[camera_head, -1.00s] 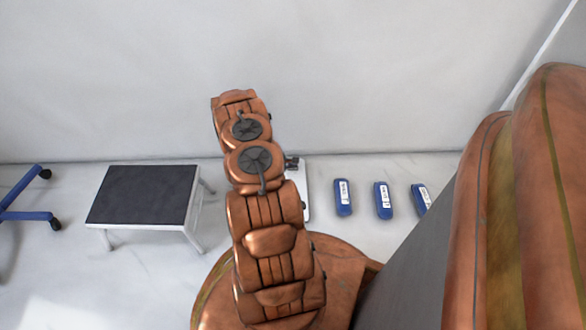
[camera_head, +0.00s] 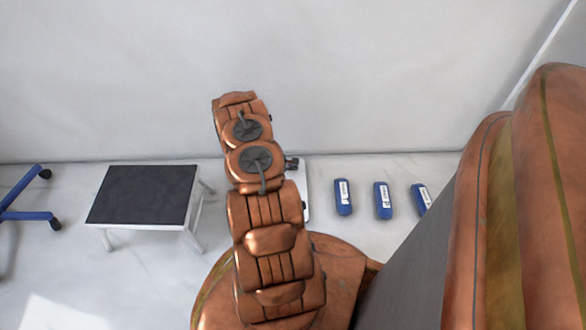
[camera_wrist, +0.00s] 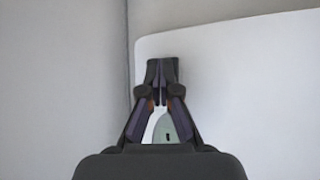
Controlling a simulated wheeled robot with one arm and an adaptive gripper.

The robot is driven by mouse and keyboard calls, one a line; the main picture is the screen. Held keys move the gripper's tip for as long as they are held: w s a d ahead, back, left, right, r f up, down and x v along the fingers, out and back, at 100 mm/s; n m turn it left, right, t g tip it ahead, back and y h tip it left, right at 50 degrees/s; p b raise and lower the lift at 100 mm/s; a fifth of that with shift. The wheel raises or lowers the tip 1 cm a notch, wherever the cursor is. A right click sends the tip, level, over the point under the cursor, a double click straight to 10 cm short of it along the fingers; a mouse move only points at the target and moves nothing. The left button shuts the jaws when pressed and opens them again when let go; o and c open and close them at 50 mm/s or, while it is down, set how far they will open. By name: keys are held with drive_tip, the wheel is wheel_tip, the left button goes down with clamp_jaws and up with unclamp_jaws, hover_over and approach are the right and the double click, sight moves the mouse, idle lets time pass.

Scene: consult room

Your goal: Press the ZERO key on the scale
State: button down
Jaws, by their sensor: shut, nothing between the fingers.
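My gripper (camera_wrist: 162,68) is shut and empty in the wrist view, its dark fingertips together in front of a white panel. The white panel (camera_wrist: 235,70) has a rounded upper left corner and looks like the scale's plate. A small grey-green piece with a dark mark (camera_wrist: 168,131) shows between the finger links; I cannot tell if it is the scale's display or key area. In the head view a white edge of what seems to be the scale (camera_head: 306,200) shows beside my arm, which hides the rest. The ZERO key cannot be made out. Contact cannot be told.
Three blue objects with white labels lie on the floor to the right, one of them this blue object (camera_head: 343,197). A step stool with a dark top (camera_head: 143,194) stands at left, with a blue wheeled base (camera_head: 25,215) beyond it. A pale wall (camera_head: 400,80) closes the back.

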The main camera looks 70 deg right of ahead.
drive_tip(key=shift+r+p, duration=0.4)
drive_tip(key=shift+r, duration=0.3)
drive_tip(key=shift+r+p, duration=0.7)
drive_tip(key=shift+r, duration=1.8)
